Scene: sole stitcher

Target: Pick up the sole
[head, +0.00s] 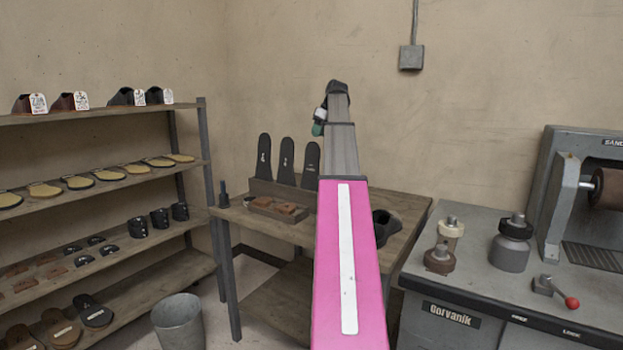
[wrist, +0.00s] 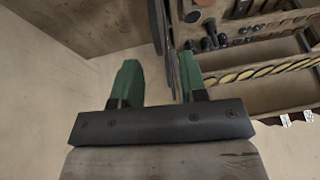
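Three dark soles stand upright in a wooden rack at the back of the workbench in the head view: the left one (head: 264,158), the middle one (head: 286,161) and the right one (head: 311,164), which is close beside my arm in the picture. Small pale markings show on them. My gripper (head: 319,122) is raised above the bench, mostly hidden by my arm; a green finger shows. In the wrist view my gripper (wrist: 159,84) has two green fingers apart, with nothing held between them. I cannot clearly identify the soles in the wrist view.
A shelf unit (head: 203,150) at left holds yellow-topped soles, shoes and small parts. The workbench (head: 245,216) carries a tray (head: 278,209) and a dark shoe (head: 381,226). A bucket (head: 178,322) stands on the floor. A grey machine counter (head: 470,270) with jars is at right.

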